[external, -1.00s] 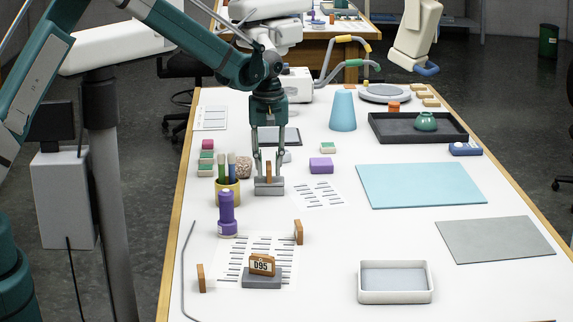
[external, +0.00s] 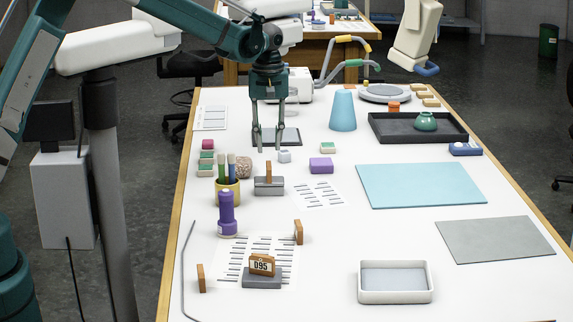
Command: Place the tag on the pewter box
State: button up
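A wooden tag (external: 268,172) stands upright in a slotted grey block (external: 269,187) near the table's left middle. Another wooden tag marked D95 (external: 262,265) sits in a darker grey block (external: 262,281) at the front. A small pale grey box (external: 284,156) stands just behind the first block; I cannot tell which grey piece is the pewter box. My gripper (external: 269,148) is open and empty, fingers apart and pointing down, above and behind the first tag, clear of it.
A purple block (external: 321,165) lies to the right. A white tray (external: 395,296) and a blue mat (external: 420,186) lie further right.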

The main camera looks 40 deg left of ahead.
aim_at(268, 163)
jog(key=shift+r, duration=2.25)
jog(key=s+a+r+m+t, duration=0.25)
jog(key=s+r, duration=0.55)
jog(key=s, duration=0.4)
jog(key=s+a+r+m+t, duration=0.15)
jog(key=s+a+r, duration=0.25)
jog(key=s+r, duration=0.5)
jog(key=s+a+f+m+t, duration=0.1)
jog(key=s+a+f+m, duration=0.1)
jog(key=s, duration=1.2)
jog(key=s+a+f+m+t, duration=0.2)
jog(key=s+f, duration=0.3)
jog(key=s, duration=1)
jog(key=shift+f+m, duration=0.2)
jog(key=shift+m, duration=0.3)
